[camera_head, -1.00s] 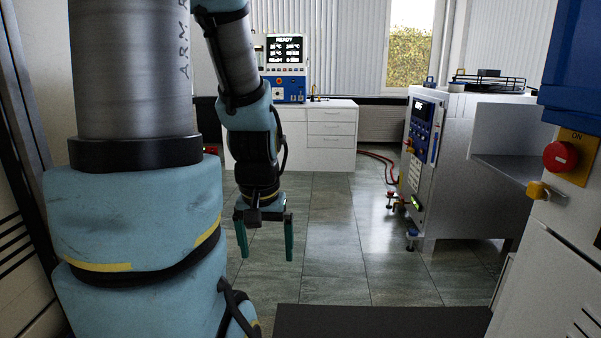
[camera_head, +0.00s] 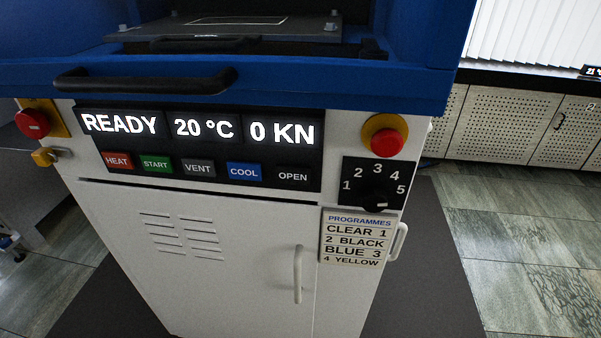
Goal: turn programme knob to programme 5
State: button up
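The programme knob (camera_head: 374,201) is a small black knob on a black dial plate (camera_head: 352,200) at the upper right of the press front. The numbers 1 to 5 run in an arc around it, with 1 at the left, 3 at the top and 5 at the right. The knob is dark on dark, so I cannot tell for sure which number it points to. A programmes label below lists clear 1, black 2, blue 3 and yellow 4. My gripper is not in view.
A red button (camera_head: 386,141) sits just above the dial. The display (camera_head: 200,126) reads READY, 20 °C, 0 KN, above several labelled buttons. A black bar handle (camera_head: 145,78) juts out above. A door handle (camera_head: 297,274) stands below. Floor at the right is clear.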

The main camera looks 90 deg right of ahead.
aim_at(374, 199)
jog(key=k+j+z, duration=0.2)
jog(key=k+j, duration=0.15)
jog(key=k+j+z, duration=0.2)
jog(key=k, duration=0.4)
jog(key=k+j+z, duration=0.2)
jog(key=k, duration=0.3)
jog(key=j, duration=0.1)
